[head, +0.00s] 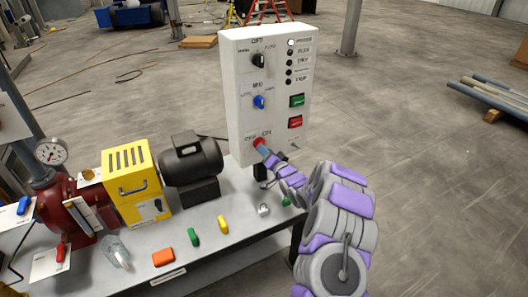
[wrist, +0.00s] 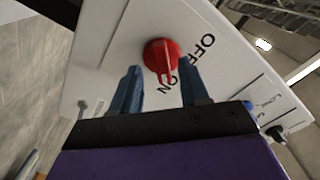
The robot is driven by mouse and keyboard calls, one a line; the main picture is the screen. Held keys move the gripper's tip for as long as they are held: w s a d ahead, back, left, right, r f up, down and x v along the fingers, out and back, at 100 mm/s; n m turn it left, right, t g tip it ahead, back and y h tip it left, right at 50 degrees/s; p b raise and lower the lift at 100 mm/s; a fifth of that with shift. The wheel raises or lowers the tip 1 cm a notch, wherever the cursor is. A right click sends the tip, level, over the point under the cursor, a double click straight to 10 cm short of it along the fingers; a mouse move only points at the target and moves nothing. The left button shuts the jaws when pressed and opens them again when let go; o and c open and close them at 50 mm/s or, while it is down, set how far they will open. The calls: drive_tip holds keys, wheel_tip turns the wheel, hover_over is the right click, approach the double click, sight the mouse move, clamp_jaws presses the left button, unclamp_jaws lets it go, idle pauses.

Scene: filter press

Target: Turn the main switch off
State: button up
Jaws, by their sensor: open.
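The main switch is a red rotary knob (wrist: 160,56) on the lower left of a white control box (head: 240,110). It also shows in the head view as a small red spot (head: 258,142), partly covered by my gripper. In the wrist view its handle points down in the picture, toward the printed "ON"; "OFF" is printed to its right. My gripper (wrist: 160,86) is open, its blue fingers on either side of the handle's lower end. I cannot tell whether they touch it. In the head view my gripper (head: 264,151) is at the knob.
Above the red knob the box carries a blue selector (head: 259,101), a black selector (head: 259,60), a green button (head: 297,100) and a red button (head: 295,122). A bench (head: 225,250) holds a yellow unit (head: 135,180), a motor (head: 190,160) and a padlock (head: 264,209). The floor at right is mostly clear.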

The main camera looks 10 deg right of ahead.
drive_tip(key=shift+x, duration=1.05)
clamp_jaws()
